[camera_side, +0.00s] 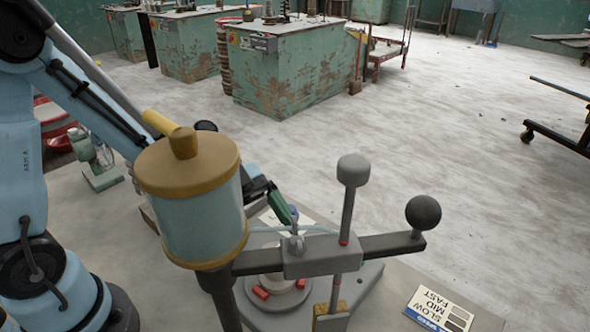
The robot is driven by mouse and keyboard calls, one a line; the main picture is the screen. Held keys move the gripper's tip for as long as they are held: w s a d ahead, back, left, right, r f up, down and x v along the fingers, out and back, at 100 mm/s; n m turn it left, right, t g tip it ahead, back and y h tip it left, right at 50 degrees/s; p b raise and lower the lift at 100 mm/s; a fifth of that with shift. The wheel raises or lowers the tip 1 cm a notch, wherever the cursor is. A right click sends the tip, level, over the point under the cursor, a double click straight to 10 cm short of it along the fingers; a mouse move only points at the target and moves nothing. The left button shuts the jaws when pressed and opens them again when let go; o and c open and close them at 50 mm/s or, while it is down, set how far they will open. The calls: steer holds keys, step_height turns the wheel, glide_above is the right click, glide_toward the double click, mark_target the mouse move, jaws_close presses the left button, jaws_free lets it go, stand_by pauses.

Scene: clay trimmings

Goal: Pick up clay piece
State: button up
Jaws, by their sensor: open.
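Small red clay pieces lie on a round grey plate (280,299) around a pale central block (274,281). One clay piece (261,292) is at the left of the plate and another (301,284) is at the right. My gripper (289,214) has green fingers and hangs above and behind the plate, apart from the clay pieces. It is open, and no clay shows in it. The yellow-capped canister and grey crossbar hide part of my arm and part of the plate area.
The canister (203,219) stands close in front. The grey crossbar (385,245) with a black ball (423,212) and an upright lever (353,170) crosses over the plate's right side. A SLOW/MID/FAST card (440,309) lies at the table's right.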

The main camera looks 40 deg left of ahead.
steer(key=shift+x, duration=2.4)
steer(key=c, duration=1.3)
steer(key=shift+c, duration=0.2)
steer(key=shift+r, duration=0.2)
